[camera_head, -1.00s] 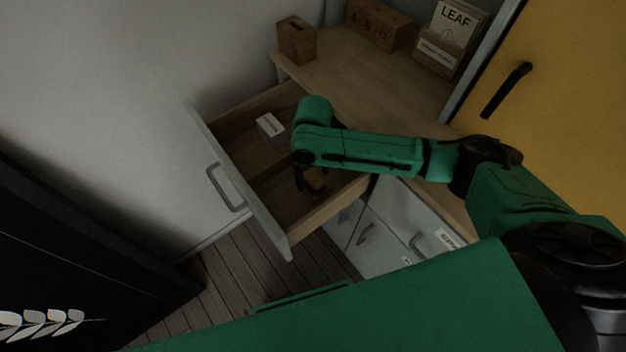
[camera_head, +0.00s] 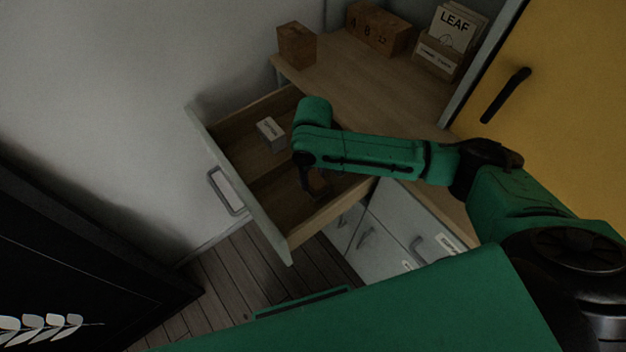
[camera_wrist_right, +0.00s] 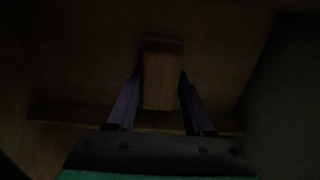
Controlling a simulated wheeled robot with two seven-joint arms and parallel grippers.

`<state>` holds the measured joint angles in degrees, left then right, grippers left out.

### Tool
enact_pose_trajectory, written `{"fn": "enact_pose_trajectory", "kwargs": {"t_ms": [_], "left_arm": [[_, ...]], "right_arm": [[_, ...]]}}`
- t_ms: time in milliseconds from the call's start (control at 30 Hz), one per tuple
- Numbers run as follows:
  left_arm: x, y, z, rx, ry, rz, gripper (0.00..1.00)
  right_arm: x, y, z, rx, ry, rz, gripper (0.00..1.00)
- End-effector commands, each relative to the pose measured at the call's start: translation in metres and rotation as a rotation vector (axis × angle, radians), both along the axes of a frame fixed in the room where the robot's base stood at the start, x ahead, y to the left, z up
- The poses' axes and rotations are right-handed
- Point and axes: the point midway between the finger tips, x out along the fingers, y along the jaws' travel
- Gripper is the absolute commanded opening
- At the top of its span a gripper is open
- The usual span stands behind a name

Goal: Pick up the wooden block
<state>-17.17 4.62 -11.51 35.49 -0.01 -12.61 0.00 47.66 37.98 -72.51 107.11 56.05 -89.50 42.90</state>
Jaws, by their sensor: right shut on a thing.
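In the right wrist view the wooden block (camera_wrist_right: 160,82) is a plain brown piece between the two dark fingers of my right gripper (camera_wrist_right: 160,90). The gripper is shut on it. In the head view my right gripper (camera_head: 315,185) points down inside the open drawer (camera_head: 240,190), near its front right part. There the block is dark and mostly hidden by the fingers. I cannot tell whether it touches the drawer floor. My left gripper is not in view.
A small white box (camera_head: 271,134) lies in the drawer's back part. On the wooden top (camera_head: 375,85) stand a wooden box (camera_head: 297,45), calendar blocks (camera_head: 378,28) and a card holder (camera_head: 440,55). A yellow door (camera_head: 560,100) is at right, a black panel (camera_head: 80,250) at lower left.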

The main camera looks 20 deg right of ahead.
Motion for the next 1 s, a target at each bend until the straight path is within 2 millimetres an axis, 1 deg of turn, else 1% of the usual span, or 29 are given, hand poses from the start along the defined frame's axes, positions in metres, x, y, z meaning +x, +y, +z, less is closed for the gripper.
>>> {"fn": "enact_pose_trajectory", "kwargs": {"t_ms": [167, 200, 267, 300, 400, 500, 633, 867, 900, 967, 1000], "left_arm": [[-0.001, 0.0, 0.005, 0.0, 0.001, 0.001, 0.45], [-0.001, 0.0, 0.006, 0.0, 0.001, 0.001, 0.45], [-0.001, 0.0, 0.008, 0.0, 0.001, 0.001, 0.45], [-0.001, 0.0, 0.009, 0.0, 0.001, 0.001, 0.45], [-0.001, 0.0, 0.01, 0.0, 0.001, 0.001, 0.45], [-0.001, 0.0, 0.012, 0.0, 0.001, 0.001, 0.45], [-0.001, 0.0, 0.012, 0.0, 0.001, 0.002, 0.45], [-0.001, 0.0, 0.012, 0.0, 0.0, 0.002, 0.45], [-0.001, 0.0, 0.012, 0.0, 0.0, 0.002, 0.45], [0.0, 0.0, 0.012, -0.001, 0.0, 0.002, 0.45], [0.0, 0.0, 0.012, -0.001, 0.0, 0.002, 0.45]], "right_arm": [[0.002, 0.001, 0.057, 0.004, -0.007, 0.002, 0.0], [0.001, 0.001, 0.073, 0.003, -0.008, 0.003, 0.0], [0.001, 0.001, 0.097, 0.004, -0.008, 0.002, 0.0], [0.002, 0.001, 0.112, 0.003, -0.008, 0.002, 0.0], [0.001, 0.001, 0.143, 0.002, -0.006, 0.001, 0.0], [0.001, 0.001, 0.164, 0.002, -0.003, 0.002, 0.0], [0.0, 0.0, 0.177, 0.0, -0.001, 0.001, 0.0], [0.0, 0.0, 0.179, 0.0, -0.001, 0.001, 0.0], [0.0, 0.0, 0.179, 0.001, -0.001, 0.001, 0.44], [0.0, 0.0, 0.179, 0.001, -0.001, 0.001, 0.21], [0.0, 0.0, 0.179, 0.001, -0.001, 0.001, 0.07]]}}
